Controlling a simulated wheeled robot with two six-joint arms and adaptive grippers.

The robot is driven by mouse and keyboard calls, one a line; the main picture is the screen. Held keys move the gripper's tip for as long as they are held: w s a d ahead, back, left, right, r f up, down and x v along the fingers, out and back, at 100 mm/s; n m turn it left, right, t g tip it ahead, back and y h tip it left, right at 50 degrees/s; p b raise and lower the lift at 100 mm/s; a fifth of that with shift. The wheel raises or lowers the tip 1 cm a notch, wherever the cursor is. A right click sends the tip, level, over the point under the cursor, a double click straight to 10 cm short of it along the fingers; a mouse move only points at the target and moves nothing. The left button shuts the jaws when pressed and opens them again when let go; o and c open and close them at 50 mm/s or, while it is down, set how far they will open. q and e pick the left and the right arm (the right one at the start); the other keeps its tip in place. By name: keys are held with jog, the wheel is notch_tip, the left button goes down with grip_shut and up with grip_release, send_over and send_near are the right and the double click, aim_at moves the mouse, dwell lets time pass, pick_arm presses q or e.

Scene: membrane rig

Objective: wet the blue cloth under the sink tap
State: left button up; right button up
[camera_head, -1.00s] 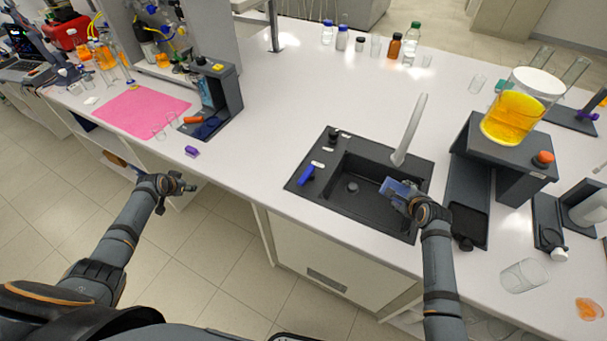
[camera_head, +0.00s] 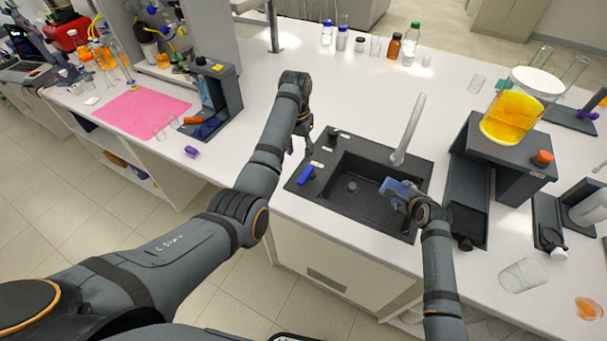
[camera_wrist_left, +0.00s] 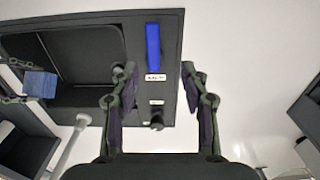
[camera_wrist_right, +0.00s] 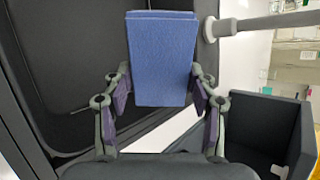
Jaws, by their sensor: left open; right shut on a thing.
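The blue cloth (camera_head: 395,188) is a folded block at the right side of the black sink (camera_head: 292,184). My right gripper (camera_head: 414,203) is shut on it, and the cloth sticks out between the fingers in the right wrist view (camera_wrist_right: 163,55). The pale grey tap (camera_head: 410,130) rises close behind the cloth; no water shows. A blue lever (camera_head: 306,175) lies on the sink's left rim beside small white labels, also in the left wrist view (camera_wrist_left: 153,48). My left gripper (camera_head: 302,148) is open and empty above the sink's left edge, its fingers apart near the lever.
A black knob (camera_head: 333,133) sits on the sink's back left rim. A dark stand with a yellow-filled beaker (camera_head: 512,115) is right of the sink. Bottles (camera_head: 395,46) stand at the back. A pink mat (camera_head: 142,108) lies left.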

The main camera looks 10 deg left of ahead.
aim_at(303, 178)
pick_arm(q)
jog(key=f, duration=0.3)
jog(key=d+f, duration=0.1)
jog(key=f, duration=0.6)
jog(key=shift+s+d+f, duration=0.15)
jog(key=shift+s+f, duration=0.1)
jog(key=shift+f, duration=0.1)
grip_shut()
